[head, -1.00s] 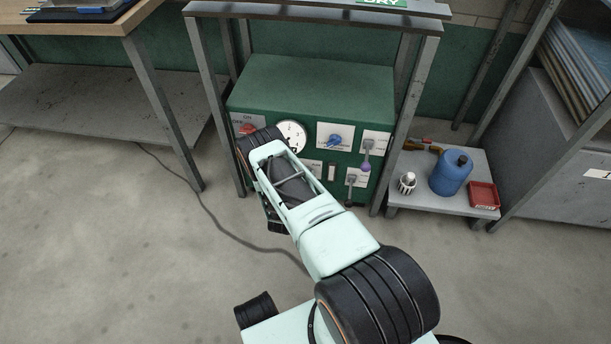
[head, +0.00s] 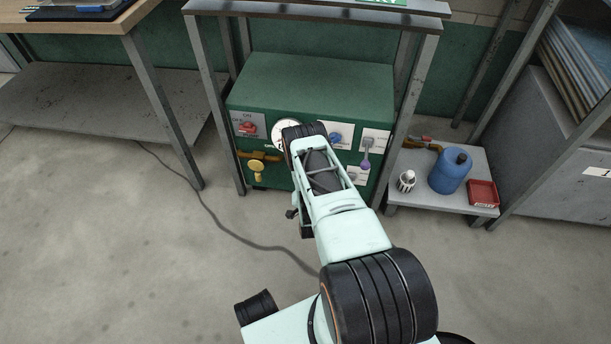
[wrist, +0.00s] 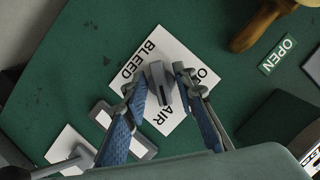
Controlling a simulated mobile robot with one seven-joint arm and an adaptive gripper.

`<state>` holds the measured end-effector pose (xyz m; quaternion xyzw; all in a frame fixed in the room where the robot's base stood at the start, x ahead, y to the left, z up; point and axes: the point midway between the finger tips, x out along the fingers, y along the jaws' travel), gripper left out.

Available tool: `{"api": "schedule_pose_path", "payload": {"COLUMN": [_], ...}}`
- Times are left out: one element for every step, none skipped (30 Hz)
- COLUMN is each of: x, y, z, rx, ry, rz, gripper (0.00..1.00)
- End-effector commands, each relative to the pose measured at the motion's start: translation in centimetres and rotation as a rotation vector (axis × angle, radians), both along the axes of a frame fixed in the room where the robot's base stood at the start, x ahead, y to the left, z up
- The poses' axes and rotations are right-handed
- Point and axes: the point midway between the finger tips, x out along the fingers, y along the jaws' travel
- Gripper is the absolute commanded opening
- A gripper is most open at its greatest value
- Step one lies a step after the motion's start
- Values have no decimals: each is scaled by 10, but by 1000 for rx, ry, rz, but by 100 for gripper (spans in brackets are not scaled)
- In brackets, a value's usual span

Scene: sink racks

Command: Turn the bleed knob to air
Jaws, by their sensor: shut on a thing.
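The bleed knob (wrist: 158,84) is a small grey knob on a square white plate (wrist: 182,48) marked BLEED, OFF and AIR. My gripper (wrist: 161,90) has its two blue-padded fingers closed in around the knob, one on each side. The knob's long bar slants down the picture, its lower end close to the word AIR; its exact pointing is hard to tell. The plate sits on the front of a green machine (head: 315,80).
A yellow-handled valve (head: 257,168) is left of my arm, and it shows in the wrist view (wrist: 255,28) near an OPEN label (wrist: 278,54). Frame legs (head: 210,100) flank the machine.

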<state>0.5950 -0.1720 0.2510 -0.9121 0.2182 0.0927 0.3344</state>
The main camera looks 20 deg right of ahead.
Motion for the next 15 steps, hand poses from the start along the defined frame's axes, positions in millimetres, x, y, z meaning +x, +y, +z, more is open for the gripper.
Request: {"api": "schedule_pose_path", "payload": {"x": [-1,-1,-1,-1,-1,0,0,0,0,0,0,0,0,0,0], "y": [-1,-1,-1,-1,-1,-1,-1,-1,-1,-1,-1,-1,-1,-1,0], "z": [-2,-2,-1,-2,-1,-1,-1,-1,-1,-1,-1,0,0,0,0], "rx": [25,39,58,71,83,97,106,115,126,132,137,144,149,153,157], "ry": [-17,-27,-40,-48,-55,-65,-73,-79,-86,-90,-94,-99,-101,-104,-106], "rz": [-3,-3,-3,-4,-3,-2,-2,-2,-2,-2,-2,-2,-2,-1,-1], "gripper": [1,1,1,1,1,1,1,1,1,1,1,1,1,1,1]}}
